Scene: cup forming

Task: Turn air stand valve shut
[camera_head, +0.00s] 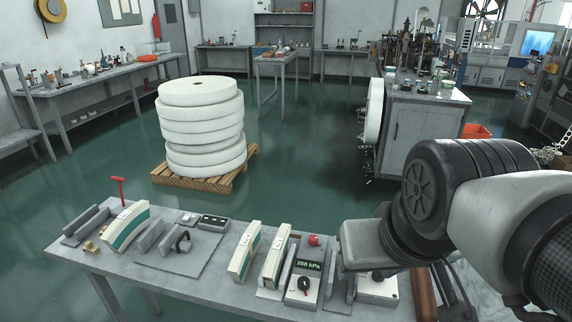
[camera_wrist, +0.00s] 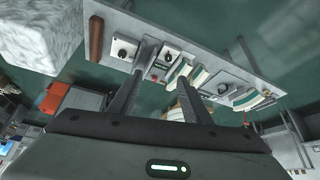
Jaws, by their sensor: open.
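The air stand is a grey box on the front bench, with a dark display reading 250 kPa and a round black valve knob (camera_head: 304,285) on its sloped face. The knob's exact angle is too small to read surely. In the wrist view the air stand (camera_wrist: 158,68) appears upside down, beyond and between the finger lines. My gripper (camera_wrist: 162,78) is open and empty, its two dark fingers spread apart and reaching toward the bench. In the head view my wrist hangs over the bench, right of the air stand, and my fingers cannot be made out.
A second box with a dark knob (camera_head: 377,284) stands right of the air stand, partly under my wrist. Curved cream and green pieces (camera_head: 245,252) stand to its left, and a red knob (camera_head: 314,240) behind. A brown bar (camera_head: 424,297) lies at the bench's right end.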

